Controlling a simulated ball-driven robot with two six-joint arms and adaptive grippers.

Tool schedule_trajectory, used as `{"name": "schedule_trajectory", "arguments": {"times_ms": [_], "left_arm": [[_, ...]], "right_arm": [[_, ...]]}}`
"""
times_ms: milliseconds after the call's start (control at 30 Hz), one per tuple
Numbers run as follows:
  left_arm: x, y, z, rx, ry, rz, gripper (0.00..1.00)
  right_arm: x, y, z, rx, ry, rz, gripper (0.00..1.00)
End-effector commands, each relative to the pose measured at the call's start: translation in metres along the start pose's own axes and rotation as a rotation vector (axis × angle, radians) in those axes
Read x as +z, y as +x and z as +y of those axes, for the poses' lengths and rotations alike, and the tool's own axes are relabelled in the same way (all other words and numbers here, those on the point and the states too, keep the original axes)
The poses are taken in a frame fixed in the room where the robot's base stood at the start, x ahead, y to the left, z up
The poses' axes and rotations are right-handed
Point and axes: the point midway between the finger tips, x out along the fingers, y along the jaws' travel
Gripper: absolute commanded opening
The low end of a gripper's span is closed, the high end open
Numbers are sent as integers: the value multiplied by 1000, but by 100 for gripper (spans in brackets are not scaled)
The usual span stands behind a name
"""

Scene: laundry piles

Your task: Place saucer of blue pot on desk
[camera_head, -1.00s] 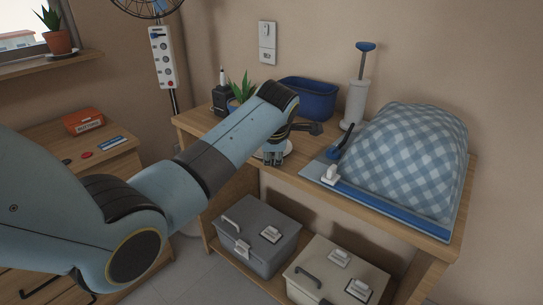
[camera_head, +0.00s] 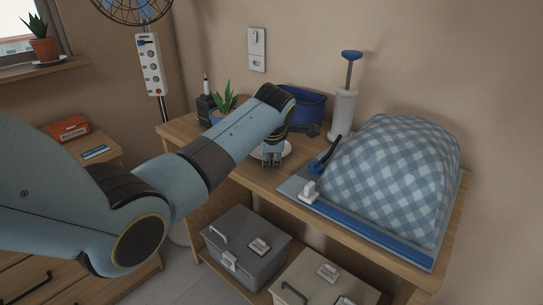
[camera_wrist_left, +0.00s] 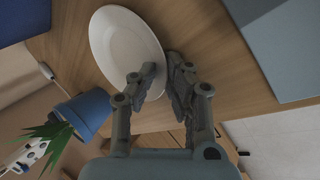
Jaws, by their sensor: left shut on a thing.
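The saucer (camera_head: 286,150) is a white oval-looking plate at the desk's (camera_head: 180,130) front edge, partly hidden by my left gripper in the head view. In the left wrist view the saucer (camera_wrist_left: 125,45) shows large, with its rim between the fingers. My left gripper (camera_head: 271,160) is shut on that rim; the fingers also show in the left wrist view (camera_wrist_left: 165,85). I cannot tell whether the saucer touches the desk. The blue pot (camera_head: 219,117) with a green plant stands to the left on the desk, and also shows in the left wrist view (camera_wrist_left: 85,110). My right gripper is not in view.
A checkered cloth mound (camera_head: 395,175) on a blue-edged board fills the desk's right side. Lidded boxes (camera_head: 245,245) sit on the lower shelf.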

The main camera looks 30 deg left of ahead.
Motion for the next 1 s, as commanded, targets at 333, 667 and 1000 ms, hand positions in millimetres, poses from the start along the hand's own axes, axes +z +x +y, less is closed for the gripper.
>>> {"name": "schedule_trajectory", "arguments": {"times_ms": [333,667,1000], "left_arm": [[0,1,-2,-5,0,1,32],[0,1,-2,-5,0,1,37],[1,-34,-1,0,-1,-2,37]], "right_arm": [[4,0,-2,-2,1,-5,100],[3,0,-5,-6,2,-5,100],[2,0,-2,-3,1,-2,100]]}}
